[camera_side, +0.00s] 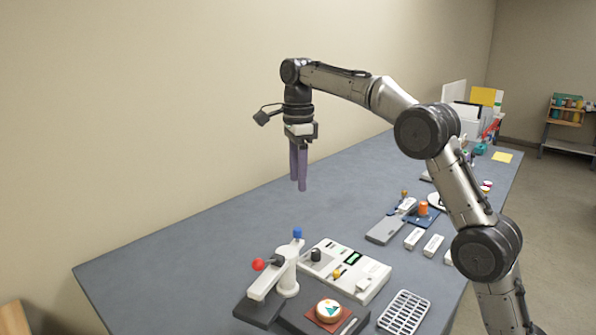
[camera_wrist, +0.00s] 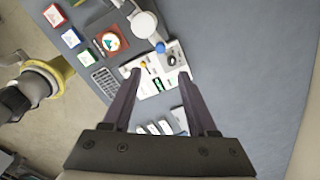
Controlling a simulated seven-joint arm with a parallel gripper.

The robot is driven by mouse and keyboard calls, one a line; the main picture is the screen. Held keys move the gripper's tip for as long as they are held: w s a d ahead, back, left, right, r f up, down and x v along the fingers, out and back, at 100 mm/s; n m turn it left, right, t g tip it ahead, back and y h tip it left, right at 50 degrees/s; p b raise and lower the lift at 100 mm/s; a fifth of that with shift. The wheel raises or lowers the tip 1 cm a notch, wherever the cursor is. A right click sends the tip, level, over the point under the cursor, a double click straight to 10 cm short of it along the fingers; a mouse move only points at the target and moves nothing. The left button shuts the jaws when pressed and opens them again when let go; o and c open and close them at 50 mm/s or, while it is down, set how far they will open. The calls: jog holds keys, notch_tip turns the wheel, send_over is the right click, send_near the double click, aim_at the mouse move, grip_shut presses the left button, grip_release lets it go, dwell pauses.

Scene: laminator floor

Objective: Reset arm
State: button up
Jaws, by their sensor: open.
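My arm reaches in from the right in the side view, and my gripper (camera_side: 299,186) hangs fingers-down, high above the grey table (camera_side: 215,210). Its purple fingers are apart with nothing between them. In the wrist view my gripper (camera_wrist: 160,80) is open, and the white control panel (camera_wrist: 172,58) lies far below, beyond the fingertips. The panel also shows in the side view (camera_side: 372,283) on the table's front part. My gripper touches nothing.
A white lever press (camera_side: 287,272) with red and blue knobs stands left of the panel. A grey rack (camera_side: 404,312) and a round badge on a red square (camera_side: 328,311) are in front. Small white blocks (camera_side: 433,244) lie to the right. The table's back left is clear, beside the wall.

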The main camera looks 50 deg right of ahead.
jog(key=shift+r, duration=0.45)
jog(key=s+a+r+t, duration=0.1)
jog(key=s+a+r, duration=0.1)
jog(key=s+r, duration=0.45)
jog(key=s+a+r+n+t, duration=0.25)
jog(key=s+n, duration=0.25)
jog(key=s, duration=0.7)
jog(key=s+a+f+n+t, duration=0.2)
jog(key=s+f+n, duration=1.2)
jog(key=f+n, duration=0.3)
jog(key=shift+f+n, duration=0.25)
jog(key=shift+n, duration=0.85)
